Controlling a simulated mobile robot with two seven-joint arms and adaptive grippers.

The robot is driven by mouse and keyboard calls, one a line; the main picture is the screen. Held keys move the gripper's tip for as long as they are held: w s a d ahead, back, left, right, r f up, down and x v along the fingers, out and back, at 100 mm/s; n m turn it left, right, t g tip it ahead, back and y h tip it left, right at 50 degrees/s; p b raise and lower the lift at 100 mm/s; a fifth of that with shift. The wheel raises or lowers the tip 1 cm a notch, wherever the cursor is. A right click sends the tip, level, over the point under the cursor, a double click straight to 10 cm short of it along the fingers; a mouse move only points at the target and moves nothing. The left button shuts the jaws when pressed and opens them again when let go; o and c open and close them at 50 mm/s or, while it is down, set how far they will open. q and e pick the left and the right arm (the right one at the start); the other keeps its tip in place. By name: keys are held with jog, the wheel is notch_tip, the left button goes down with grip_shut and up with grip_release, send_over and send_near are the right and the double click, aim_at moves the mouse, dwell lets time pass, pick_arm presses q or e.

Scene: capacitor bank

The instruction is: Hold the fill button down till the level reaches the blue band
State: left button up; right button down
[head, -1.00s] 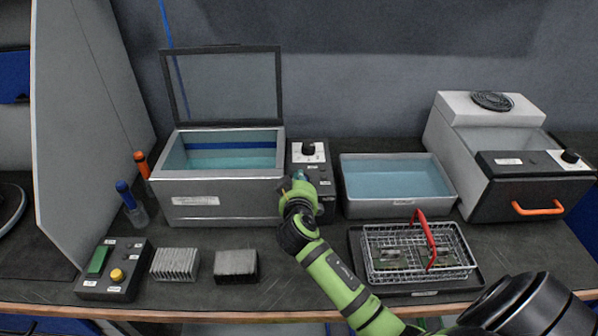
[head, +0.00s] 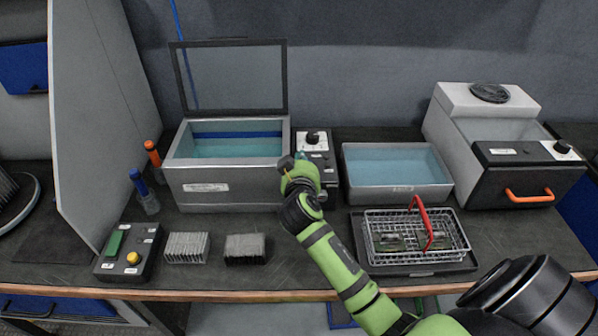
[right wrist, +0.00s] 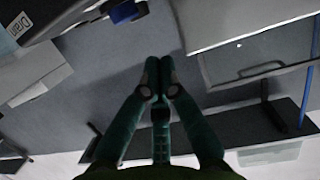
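The grey tank (head: 228,187) with its lid raised holds teal liquid (head: 235,149). A dark blue band (head: 238,134) runs along its inner back wall, and the liquid surface lies just below it. A control box with a black dial (head: 312,138) stands at the tank's right side. My right gripper (head: 296,161) is in front of the box, by the tank's right front corner, and hides part of the box. No fill button can be made out. In the right wrist view the two fingers (right wrist: 159,72) are together and empty. My left gripper is not in view.
A tray of liquid (head: 398,196), a wire basket with a red handle (head: 437,245) and a machine with an orange handle (head: 530,196) stand right. The wrist view shows a "Drain" label (right wrist: 18,25).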

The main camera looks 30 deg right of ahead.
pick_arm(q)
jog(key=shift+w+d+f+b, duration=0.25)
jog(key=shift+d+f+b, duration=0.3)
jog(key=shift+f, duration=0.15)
pick_arm(e)
jog(key=v, duration=0.7)
jog(key=shift+s, duration=0.2)
jog(key=shift+d+f, duration=0.1)
jog(key=shift+f, duration=0.05)
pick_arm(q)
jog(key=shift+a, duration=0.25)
